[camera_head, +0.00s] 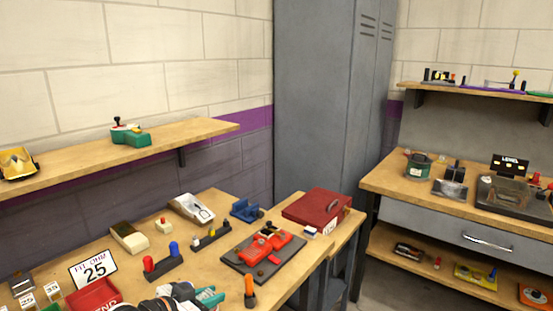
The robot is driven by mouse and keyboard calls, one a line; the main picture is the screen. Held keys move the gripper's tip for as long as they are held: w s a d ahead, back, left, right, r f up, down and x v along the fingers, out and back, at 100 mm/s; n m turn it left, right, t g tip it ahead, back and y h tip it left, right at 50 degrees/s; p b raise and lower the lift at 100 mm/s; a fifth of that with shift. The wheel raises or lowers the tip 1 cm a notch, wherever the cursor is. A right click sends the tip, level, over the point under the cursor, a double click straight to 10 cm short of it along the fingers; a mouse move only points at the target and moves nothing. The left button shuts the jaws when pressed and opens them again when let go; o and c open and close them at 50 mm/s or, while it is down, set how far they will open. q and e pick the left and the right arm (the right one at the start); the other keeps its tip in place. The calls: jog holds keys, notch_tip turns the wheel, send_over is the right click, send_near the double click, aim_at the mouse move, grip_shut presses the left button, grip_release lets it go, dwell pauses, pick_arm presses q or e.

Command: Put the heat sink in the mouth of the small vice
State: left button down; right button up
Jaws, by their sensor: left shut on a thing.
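The small blue vice (246,210) stands on the left bench near its back edge, and nothing shows in its mouth at this size. My left gripper (190,294), white and black, is low in the picture, over the front of the bench, well apart from the vice. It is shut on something. A teal thing (211,297) shows at its fingers, partly hidden by them and cut by the picture's lower edge. I cannot tell whether this is the heat sink, and I cannot pick out the heat sink elsewhere. My right gripper is not in view.
Between gripper and vice stand a dark rack with coloured knobs (163,262), a second rack (211,237) and a dark board with red parts (264,255). An orange-handled tool (249,290) stands close right of the gripper. A red box (317,205) sits right of the vice.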

pick_arm(q)
jog(key=s+a+r+n+t+y, duration=0.1)
jog(key=s+a+n+y, duration=0.1)
jog(key=s, duration=0.4)
jog(key=s+a+r+n+t+y+p, duration=0.1)
jog(key=s+a+r+n+y, duration=0.1)
jog(key=s+n+y, duration=0.3)
jog(key=shift+s+a+r+t+y, duration=0.15)
jog(key=shift+s+a+t+y, duration=0.05)
jog(key=shift+s+t+y, duration=0.25)
